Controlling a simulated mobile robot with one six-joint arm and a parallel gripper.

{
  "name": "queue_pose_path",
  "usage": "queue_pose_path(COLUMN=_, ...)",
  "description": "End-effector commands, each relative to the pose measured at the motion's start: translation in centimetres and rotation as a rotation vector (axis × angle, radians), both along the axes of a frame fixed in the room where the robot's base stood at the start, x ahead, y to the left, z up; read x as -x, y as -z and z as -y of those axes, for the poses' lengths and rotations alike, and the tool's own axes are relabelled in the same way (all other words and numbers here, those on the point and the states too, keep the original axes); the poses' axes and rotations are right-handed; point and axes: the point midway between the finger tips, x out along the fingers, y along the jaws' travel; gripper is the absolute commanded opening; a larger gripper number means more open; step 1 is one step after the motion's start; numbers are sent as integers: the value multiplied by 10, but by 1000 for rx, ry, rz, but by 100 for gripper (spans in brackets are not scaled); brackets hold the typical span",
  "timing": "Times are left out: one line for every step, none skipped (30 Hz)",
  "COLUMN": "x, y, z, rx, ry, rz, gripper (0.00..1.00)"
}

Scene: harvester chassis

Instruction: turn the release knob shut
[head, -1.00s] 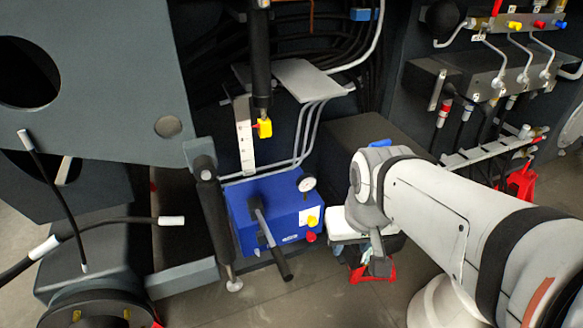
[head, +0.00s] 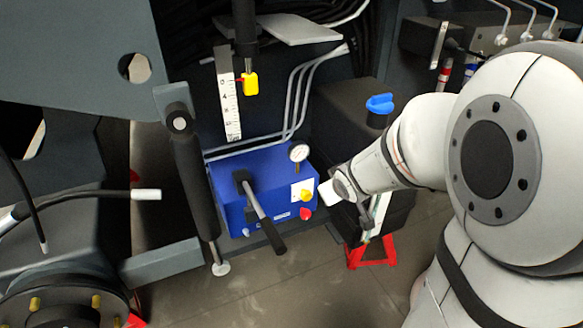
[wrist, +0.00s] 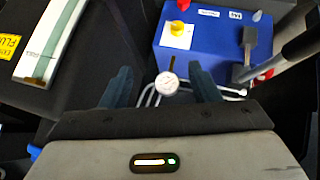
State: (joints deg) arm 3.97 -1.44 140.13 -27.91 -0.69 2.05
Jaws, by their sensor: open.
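I cannot tell from markings which is the release knob. In the wrist view the yellow knob (wrist: 177,27) is above the fingers, and the red knob (wrist: 183,4) is at the top edge. My gripper (wrist: 161,86) is open and empty, its fingers either side of the pressure gauge (wrist: 167,83) in the picture. It touches neither knob.
A black pump lever (head: 263,215) sticks out of the box's front. A dark tank (head: 350,130) with a blue cap (head: 380,104) stands right of the box. Red stand (head: 370,250) below.

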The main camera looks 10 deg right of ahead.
Motion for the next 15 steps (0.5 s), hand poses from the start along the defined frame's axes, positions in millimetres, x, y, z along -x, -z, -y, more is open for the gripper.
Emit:
queue_pose_path(x=-18, y=48, z=6, rx=42, ry=-37, rz=48, gripper=56)
queue_pose_path(x=-28, y=62, z=7, rx=60, ry=-61, rz=83, gripper=56)
queue_pose_path(x=-41, y=81, z=7, rx=78, ry=-95, rz=131, gripper=56)
queue_pose_path(x=-49, y=96, z=7, rx=92, ry=-124, rz=166, gripper=56)
queue_pose_path(x=-58, y=110, z=6, rx=105, ry=-151, rz=201, gripper=56)
queue_pose_path(x=-68, y=129, z=5, rx=121, ry=-187, rz=249, gripper=56)
queue_pose_path(x=-75, y=143, z=4, rx=132, ry=-213, rz=284, gripper=56)
queue_pose_path(x=-81, y=158, z=3, rx=142, ry=-238, rz=321, gripper=56)
queue_pose_path(x=-89, y=177, z=2, rx=156, ry=-269, rz=371, gripper=56)
queue_pose_path(x=-94, y=191, z=0, rx=165, ry=-292, rz=408, gripper=56)
queue_pose_path(x=-98, y=205, z=-1, rx=174, ry=-314, rz=445, gripper=56)
queue_pose_path(x=-103, y=223, z=-3, rx=184, ry=-340, rz=496, gripper=56)
queue_pose_path(x=-106, y=235, z=-4, rx=191, ry=-358, rz=533, gripper=56)
queue_pose_path(x=-108, y=247, z=-5, rx=197, ry=-374, rz=569, gripper=56)
queue_pose_path(x=-110, y=262, z=-7, rx=204, ry=-392, rz=614, gripper=56)
